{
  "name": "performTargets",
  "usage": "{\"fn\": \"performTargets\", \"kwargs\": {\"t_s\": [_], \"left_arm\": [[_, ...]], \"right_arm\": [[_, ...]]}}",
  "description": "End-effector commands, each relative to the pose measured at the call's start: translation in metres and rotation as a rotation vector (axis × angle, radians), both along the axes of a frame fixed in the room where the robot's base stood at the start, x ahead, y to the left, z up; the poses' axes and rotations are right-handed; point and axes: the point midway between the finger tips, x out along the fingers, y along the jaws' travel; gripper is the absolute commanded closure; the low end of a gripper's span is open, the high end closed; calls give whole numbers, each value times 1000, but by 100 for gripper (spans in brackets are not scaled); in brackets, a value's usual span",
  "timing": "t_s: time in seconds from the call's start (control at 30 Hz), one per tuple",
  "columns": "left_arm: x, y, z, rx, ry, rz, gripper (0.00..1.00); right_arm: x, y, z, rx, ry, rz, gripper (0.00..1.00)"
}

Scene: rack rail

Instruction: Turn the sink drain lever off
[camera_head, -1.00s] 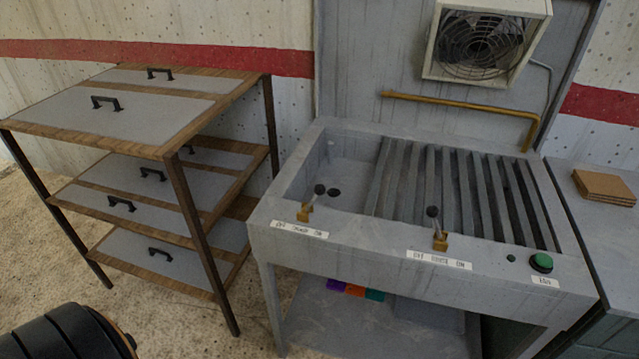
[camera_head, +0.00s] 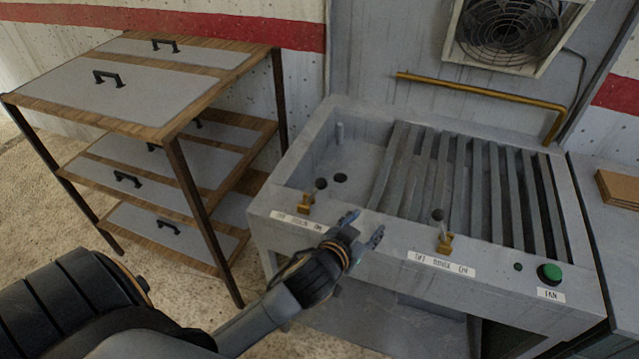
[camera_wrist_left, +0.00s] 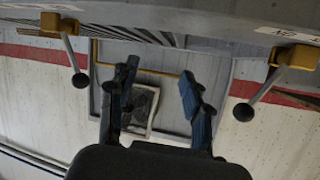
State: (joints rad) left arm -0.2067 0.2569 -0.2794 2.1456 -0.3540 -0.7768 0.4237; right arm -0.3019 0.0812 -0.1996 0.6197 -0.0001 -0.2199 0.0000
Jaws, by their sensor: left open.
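The drain lever (camera_head: 306,202) is the left lever on the sink's front rim (camera_head: 375,222): a brass base and a short stem with a dark knob, leaning right toward the ON end of its small-lettered label (camera_head: 298,220). In the wrist view, upside down, the drain lever (camera_wrist_left: 298,57) is at the right. My left gripper (camera_head: 362,227) is open and empty, in front of the rim between the two levers, right of the drain lever and apart from it. Its two fingers also show in the wrist view (camera_wrist_left: 159,70). My right gripper is out of view.
A second lever (camera_head: 445,243) with its own label stands right of my gripper. A green fan button (camera_head: 549,273) is at the rim's right. A wooden shelf rack (camera_head: 190,110) stands left. A brass pipe (camera_head: 480,92) and fan (camera_head: 508,30) are behind the sink.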

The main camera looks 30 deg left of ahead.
Motion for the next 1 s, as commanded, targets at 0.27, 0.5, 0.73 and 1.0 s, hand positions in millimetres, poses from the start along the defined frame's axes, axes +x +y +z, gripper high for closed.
{"fn": "performTargets", "kwargs": {"t_s": [0.27,0.5,0.73,1.0], "left_arm": [[65,-60,133,-14,-527,-273,51],[53,-150,214,42,-839,-823,51],[25,-186,189,234,-700,-1396,51],[33,-95,120,567,6,-1712,51]], "right_arm": [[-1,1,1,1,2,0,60],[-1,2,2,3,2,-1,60],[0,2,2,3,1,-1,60],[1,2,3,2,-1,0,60]]}}
